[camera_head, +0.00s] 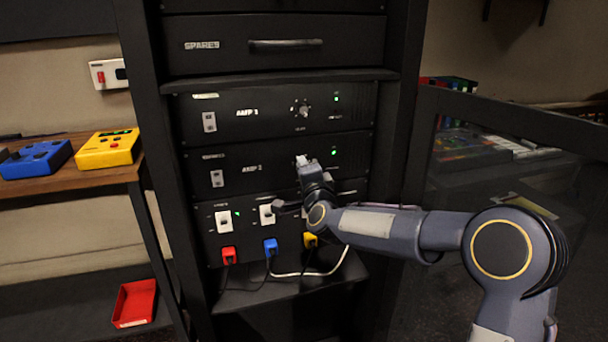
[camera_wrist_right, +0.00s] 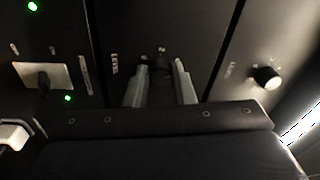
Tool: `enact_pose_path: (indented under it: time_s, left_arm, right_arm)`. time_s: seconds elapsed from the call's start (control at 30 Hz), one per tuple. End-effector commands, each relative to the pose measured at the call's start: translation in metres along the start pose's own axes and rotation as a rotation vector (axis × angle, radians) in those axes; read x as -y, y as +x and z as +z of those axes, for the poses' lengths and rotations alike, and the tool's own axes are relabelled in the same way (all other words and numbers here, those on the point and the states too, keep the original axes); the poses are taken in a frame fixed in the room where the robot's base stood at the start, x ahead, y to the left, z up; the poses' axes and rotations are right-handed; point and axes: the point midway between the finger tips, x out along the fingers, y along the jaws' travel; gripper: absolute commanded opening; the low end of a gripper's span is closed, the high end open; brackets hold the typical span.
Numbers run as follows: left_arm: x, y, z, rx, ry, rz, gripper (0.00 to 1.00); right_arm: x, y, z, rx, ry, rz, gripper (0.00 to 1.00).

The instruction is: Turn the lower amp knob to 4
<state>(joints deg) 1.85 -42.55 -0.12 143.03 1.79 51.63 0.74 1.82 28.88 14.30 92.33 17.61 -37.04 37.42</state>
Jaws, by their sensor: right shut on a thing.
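The lower amp, AMP 2 (camera_head: 236,170), is a black rack panel with a rocker switch at its left and a green light at its right. My right gripper (camera_head: 302,160) is at the right part of this panel and hides its knob in the head view. In the right wrist view, my right gripper's two pale fingers (camera_wrist_right: 160,80) are shut on the lower amp knob (camera_wrist_right: 160,67), which looks dark and is mostly in shadow. Its pointer and scale numbers are too small to read. My left gripper is not in view.
AMP 1 (camera_head: 225,125) sits just above, with its own knob (camera_head: 301,110), also in the right wrist view (camera_wrist_right: 267,77). Below are white switches (camera_head: 223,219) and red, blue (camera_head: 270,246) and yellow plugs with cables. An open rack door (camera_head: 515,125) stands at right.

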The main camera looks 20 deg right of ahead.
Motion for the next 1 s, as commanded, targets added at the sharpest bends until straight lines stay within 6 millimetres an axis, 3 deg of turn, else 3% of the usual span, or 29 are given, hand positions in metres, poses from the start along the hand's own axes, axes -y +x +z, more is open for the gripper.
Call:
enact_pose_path:
  time_s: [0.4,1.0]
  left_arm:
    - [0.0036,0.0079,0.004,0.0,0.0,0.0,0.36]
    - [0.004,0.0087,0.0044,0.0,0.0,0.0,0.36]
  right_arm:
    - [-0.0015,-0.0003,0.0004,0.013,-0.226,-0.016,0.0]
    - [-0.0017,-0.0002,0.0,0.015,-0.271,-0.018,0.0]
